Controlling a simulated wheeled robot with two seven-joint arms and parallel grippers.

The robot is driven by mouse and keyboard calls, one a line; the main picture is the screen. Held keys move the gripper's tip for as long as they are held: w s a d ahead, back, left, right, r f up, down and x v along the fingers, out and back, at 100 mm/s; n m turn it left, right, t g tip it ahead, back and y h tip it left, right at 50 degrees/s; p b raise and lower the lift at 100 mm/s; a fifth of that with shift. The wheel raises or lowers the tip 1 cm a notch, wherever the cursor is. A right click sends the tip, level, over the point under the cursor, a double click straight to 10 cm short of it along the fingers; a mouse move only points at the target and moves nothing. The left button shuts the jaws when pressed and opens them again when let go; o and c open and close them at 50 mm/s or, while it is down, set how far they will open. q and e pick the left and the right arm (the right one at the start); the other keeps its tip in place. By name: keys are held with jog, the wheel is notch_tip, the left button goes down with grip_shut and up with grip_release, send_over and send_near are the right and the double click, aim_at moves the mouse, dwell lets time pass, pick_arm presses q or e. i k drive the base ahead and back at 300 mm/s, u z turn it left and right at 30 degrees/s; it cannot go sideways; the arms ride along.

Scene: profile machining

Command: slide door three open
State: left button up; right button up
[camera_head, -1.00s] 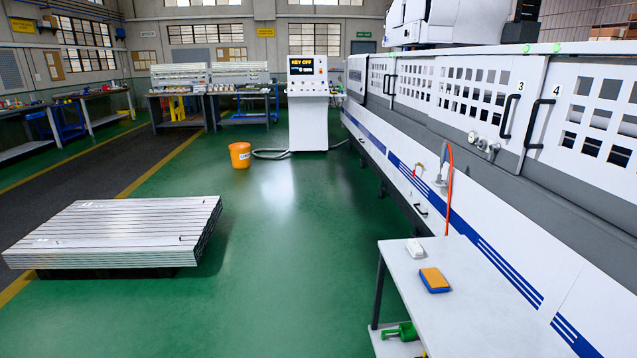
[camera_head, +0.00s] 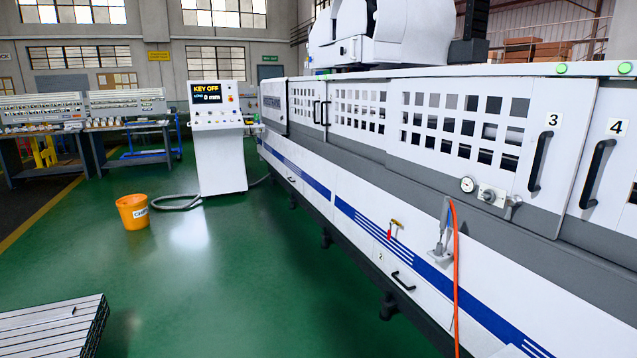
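Door three (camera_head: 483,134) is a white panel with square windows on the long machine at the right. It carries the label 3 and a black vertical handle (camera_head: 540,162) near its right edge. Door four (camera_head: 607,150), with the label 4 and its own black handle (camera_head: 597,174), stands directly to its right. Door three appears shut, its edge close against door four. Neither of my grippers shows in the head view.
A white side table has left view. A control console (camera_head: 218,140) reading KEY OFF, an orange bucket (camera_head: 132,211) and stacked profiles (camera_head: 55,328) stand to the left. An orange hose (camera_head: 456,280) hangs on the machine front. Green floor (camera_head: 230,270) is clear between.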

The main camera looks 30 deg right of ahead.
aim_at(556, 125)
jog(key=i, duration=2.7)
jog(key=z, duration=4.45)
jog(key=i, duration=0.95)
jog(key=z, duration=0.05)
